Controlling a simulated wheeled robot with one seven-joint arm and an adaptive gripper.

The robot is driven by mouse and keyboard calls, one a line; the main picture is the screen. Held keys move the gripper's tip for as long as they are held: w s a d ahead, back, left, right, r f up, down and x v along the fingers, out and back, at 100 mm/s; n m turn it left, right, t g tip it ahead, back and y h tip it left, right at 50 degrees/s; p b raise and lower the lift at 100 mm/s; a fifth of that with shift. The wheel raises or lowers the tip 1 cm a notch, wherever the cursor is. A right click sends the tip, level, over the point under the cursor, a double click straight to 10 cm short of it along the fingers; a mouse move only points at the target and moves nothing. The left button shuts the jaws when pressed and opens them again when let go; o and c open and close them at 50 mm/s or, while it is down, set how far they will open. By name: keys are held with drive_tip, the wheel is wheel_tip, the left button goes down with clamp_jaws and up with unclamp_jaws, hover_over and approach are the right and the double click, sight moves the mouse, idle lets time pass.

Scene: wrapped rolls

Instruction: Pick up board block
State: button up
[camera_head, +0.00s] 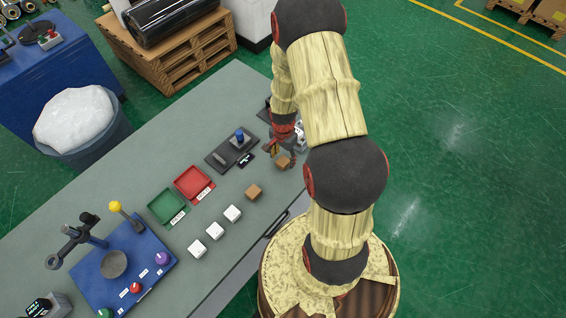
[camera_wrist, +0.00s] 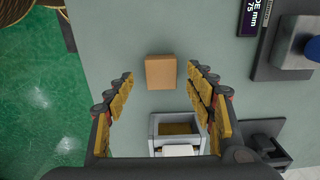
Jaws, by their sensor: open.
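A small plain brown block, which looks like the board block, lies on the grey-green table. In the wrist view this block (camera_wrist: 160,72) is ahead, between the lines of my two fingertips. In the head view it (camera_head: 283,162) lies just by the fingers. My gripper (camera_wrist: 160,74) is open, with one finger on each side and nothing held. My gripper also shows in the head view (camera_head: 277,156), partly hidden by my arm. The height gap between the fingertips and the block is hard to judge. A second brown block (camera_head: 253,191) lies farther down-left.
A grey box-like piece (camera_wrist: 153,128) with tan and white inside shows between the finger bases. A blue-topped device (camera_head: 238,136) and small display (camera_head: 245,160) stand nearby. Red (camera_head: 193,184) and green (camera_head: 166,206) trays and several white blocks (camera_head: 233,214) lie down-left. The table's front edge is close.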

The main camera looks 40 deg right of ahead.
sight(283, 161)
drive_tip(key=shift+w+f, duration=0.1)
drive_tip(key=shift+f, duration=1.45)
drive_tip(key=shift+c, duration=1.4)
drive_tip(key=c, duration=1)
